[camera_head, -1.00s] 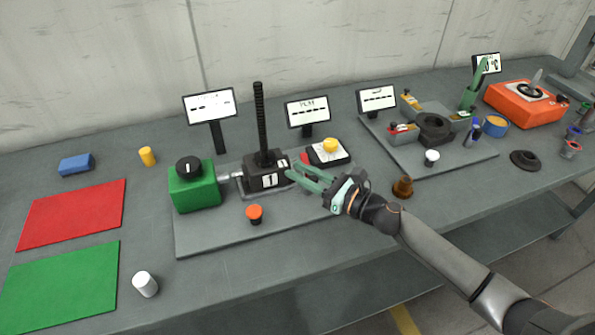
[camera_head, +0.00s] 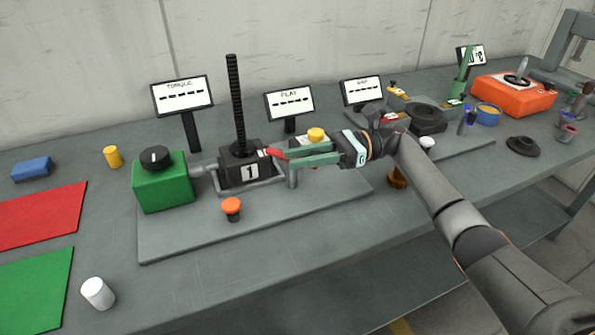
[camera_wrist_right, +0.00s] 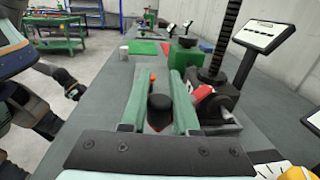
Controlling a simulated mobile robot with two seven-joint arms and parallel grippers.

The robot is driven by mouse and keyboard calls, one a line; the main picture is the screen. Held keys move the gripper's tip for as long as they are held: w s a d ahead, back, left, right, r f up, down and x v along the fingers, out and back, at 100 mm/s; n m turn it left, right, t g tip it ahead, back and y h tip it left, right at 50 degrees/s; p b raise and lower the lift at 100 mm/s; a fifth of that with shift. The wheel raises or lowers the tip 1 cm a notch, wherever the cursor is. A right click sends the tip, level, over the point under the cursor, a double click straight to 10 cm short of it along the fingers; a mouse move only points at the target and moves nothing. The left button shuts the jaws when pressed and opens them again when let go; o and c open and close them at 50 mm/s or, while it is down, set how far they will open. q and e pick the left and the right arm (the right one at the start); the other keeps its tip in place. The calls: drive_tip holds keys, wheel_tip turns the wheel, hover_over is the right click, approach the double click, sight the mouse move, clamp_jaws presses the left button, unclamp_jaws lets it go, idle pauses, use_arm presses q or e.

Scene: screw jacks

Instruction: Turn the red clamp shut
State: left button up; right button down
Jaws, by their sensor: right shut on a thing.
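The red clamp (camera_head: 275,153) is at the right side of the black screw jack (camera_head: 240,167) marked 1. My right gripper (camera_head: 279,160) reaches in from the right, its green fingers at the clamp. In the right wrist view a red part (camera_wrist_right: 203,93) shows beside the right finger, against the jack. A black and red knob (camera_wrist_right: 160,108) shows between the fingers. The gripper is shut on the clamp, though the fingers partly hide the contact.
A green box with a black dial (camera_head: 163,183) stands left of the jack. An orange button (camera_head: 231,206) is in front, and a yellow button (camera_head: 316,134) lies behind my fingers. Display screens (camera_head: 182,95) stand behind. The plate's front (camera_head: 200,245) is clear.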

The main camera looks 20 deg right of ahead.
use_arm(q)
drive_tip(key=shift+w+d+f+b, duration=0.35)
drive_tip(key=shift+w+d+b, duration=0.25)
drive_tip(key=shift+b, duration=0.25)
use_arm(e)
drive_tip(key=shift+d+n+g, duration=0.15)
drive_tip(key=shift+n+g, duration=0.55)
drive_tip(key=shift+g, duration=0.4)
use_arm(q)
drive_tip(key=shift+r, duration=0.15)
use_arm(e)
drive_tip(key=c, duration=0.7)
unclamp_jaws()
drive_tip(key=shift+o, duration=0.2)
use_arm(q)
drive_tip(key=shift+f, duration=0.2)
